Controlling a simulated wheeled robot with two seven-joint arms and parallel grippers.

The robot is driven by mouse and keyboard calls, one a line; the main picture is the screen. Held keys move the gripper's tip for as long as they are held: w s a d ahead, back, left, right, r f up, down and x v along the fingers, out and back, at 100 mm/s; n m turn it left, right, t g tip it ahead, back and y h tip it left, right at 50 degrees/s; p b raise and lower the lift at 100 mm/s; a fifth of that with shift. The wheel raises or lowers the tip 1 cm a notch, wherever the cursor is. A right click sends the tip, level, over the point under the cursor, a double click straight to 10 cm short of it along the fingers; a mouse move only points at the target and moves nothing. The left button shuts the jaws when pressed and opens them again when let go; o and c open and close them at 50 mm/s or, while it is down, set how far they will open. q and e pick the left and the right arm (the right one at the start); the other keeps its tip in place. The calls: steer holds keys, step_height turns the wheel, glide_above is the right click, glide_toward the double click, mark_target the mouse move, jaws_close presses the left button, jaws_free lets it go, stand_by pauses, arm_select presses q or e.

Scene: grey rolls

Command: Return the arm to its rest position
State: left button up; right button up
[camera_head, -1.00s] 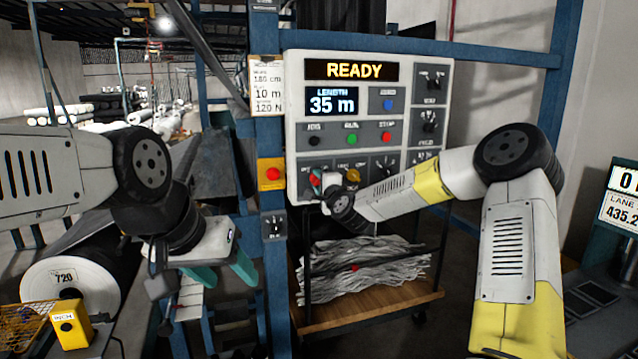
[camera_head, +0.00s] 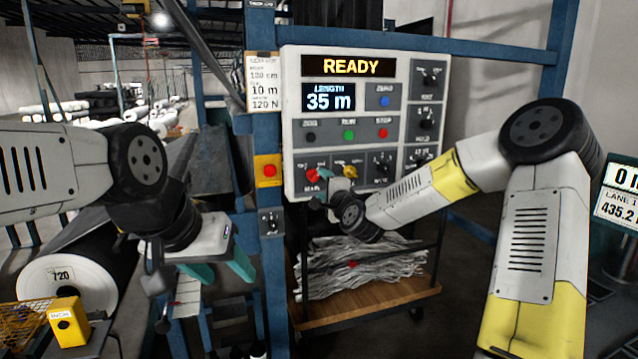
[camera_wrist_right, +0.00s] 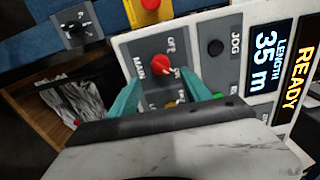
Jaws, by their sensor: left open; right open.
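My right arm reaches in from the right in the head view, and its gripper (camera_head: 322,188) is in front of the lower left of the control panel (camera_head: 440,58). In the right wrist view its two teal fingers (camera_wrist_right: 165,92) stand apart, with the red MAIN switch (camera_wrist_right: 166,86) seen between them. I cannot tell whether they touch it. The MAIN switch also shows in the head view (camera_head: 312,172). A yellow knob (camera_head: 349,171) is just to its right. My left gripper (camera_head: 220,270) is open and empty at the left, pointing down.
A blue frame post (camera_head: 270,330) with a red button box (camera_head: 268,169) stands left of the panel. A cart (camera_head: 370,302) with grey scrap strips is below. A large roll (camera_head: 55,285) and a yellow INCH box (camera_head: 68,322) are at lower left.

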steer(key=shift+s, duration=0.3)
steer(key=s+a+f+n+g, duration=0.1)
steer(key=s+f+n+g, duration=0.1)
steer(key=s+n+g, duration=0.5)
steer(key=s+d+n+g+h, duration=0.1)
steer(key=s+d, duration=0.3)
steer(key=s, duration=0.7)
steer(key=s+d+r+n+g+h, duration=0.1)
steer(key=s+d+n, duration=0.3)
steer(key=s, duration=0.6)
steer(key=s+d+r+n+g+h, duration=0.1)
steer(key=s+d, duration=0.4)
steer(key=s, duration=0.6)
steer(key=shift+s+r+n+g, duration=0.2)
steer(key=shift+s+n+g, duration=0.25)
steer(key=shift+n, duration=0.65)
